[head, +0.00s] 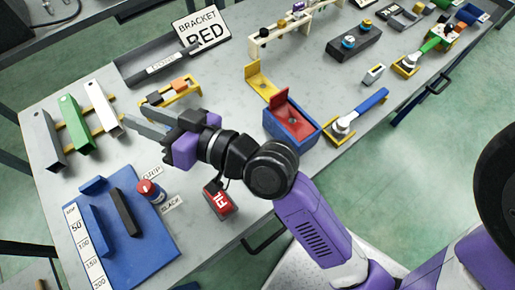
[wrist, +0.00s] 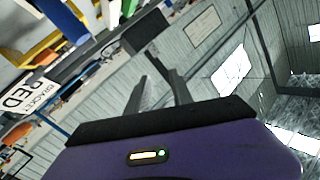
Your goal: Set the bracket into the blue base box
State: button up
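The blue base box (head: 312,138) stands on the table right of centre in the head view. A red L-shaped bracket (head: 296,121) lies in it, its holed plate inside the box and its other leg standing up at the back. I cannot tell whether it is fully seated. A yellow L-shaped bracket (head: 261,82) stands just behind the box. My gripper (head: 133,122) is left of the box, above the table, pointing left. Its two fingers, also in the wrist view (wrist: 158,88), are apart with nothing between them.
A sign (head: 202,28) reads "BRACKET RED". Grey, green and white channel pieces (head: 78,125) stand at left. A blue mat (head: 140,235) with a ruler lies front left, near a red-topped cylinder (head: 148,190). A blue-handled tool (head: 355,113) lies right of the box.

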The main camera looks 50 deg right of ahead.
jog(key=s+d+f+m+g+h, duration=0.1)
jog(key=s+d+f+h, duration=0.1)
jog(key=s+f, duration=0.4)
jog(key=s+d+f+m+g+h, duration=0.1)
jog(key=s+f+h, duration=0.15)
jog(key=s, duration=0.55)
jog(key=s+d+n, duration=0.2)
jog(key=s, duration=0.5)
jog(key=s+d+n, duration=0.2)
jog(key=s+d, duration=0.1)
jog(key=s, duration=0.5)
jog(key=shift+s+d+f, duration=0.15)
jog(key=shift+f, duration=0.3)
jog(key=shift+y, duration=0.25)
jog(key=shift+f, duration=0.1)
